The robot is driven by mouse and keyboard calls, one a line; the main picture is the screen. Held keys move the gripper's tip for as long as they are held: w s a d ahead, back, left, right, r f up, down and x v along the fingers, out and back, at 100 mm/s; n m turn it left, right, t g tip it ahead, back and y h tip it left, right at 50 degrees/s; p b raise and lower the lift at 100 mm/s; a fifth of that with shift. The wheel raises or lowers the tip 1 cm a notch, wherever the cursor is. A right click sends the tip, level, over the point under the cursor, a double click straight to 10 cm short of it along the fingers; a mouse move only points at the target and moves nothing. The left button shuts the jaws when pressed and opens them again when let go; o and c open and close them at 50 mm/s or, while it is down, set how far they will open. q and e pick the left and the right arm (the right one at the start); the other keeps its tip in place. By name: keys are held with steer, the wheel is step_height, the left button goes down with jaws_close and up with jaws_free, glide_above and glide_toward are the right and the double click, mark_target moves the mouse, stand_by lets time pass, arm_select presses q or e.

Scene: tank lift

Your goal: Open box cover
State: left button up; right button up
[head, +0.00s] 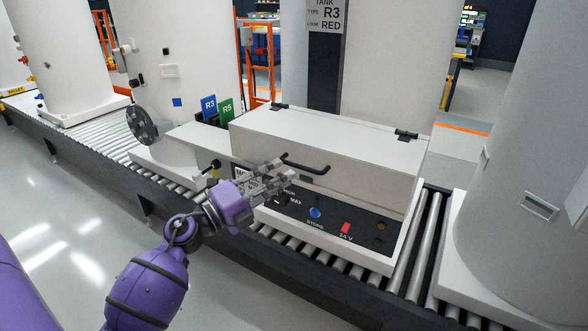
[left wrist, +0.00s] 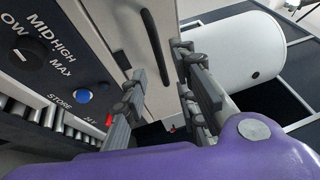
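The white box (head: 330,185) stands on the roller conveyor, and its cover (head: 335,135) is down. Two black hinges sit along the cover's far edge. A black bar handle (head: 308,168) is on the cover's front; it also shows in the left wrist view (left wrist: 155,46). My left gripper (head: 286,170) is at the box front, close to the handle's left end. In the left wrist view its fingers (left wrist: 161,62) are apart, with the handle's near end lying between them in the picture. I cannot tell whether they touch it. My right gripper is not in view.
The dark control panel (head: 325,218) below the handle has a knob, a blue button (head: 315,212) and a red switch (head: 346,228). Large white tanks (head: 530,160) stand right and behind. Clear floor (head: 60,200) lies left.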

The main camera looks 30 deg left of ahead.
mark_target(294, 170)
arm_select(q)
steer(key=x, duration=0.5)
steer(key=shift+p, duration=0.3)
steer(key=shift+c, duration=0.2)
steer(key=shift+s, duration=0.1)
jaws_close()
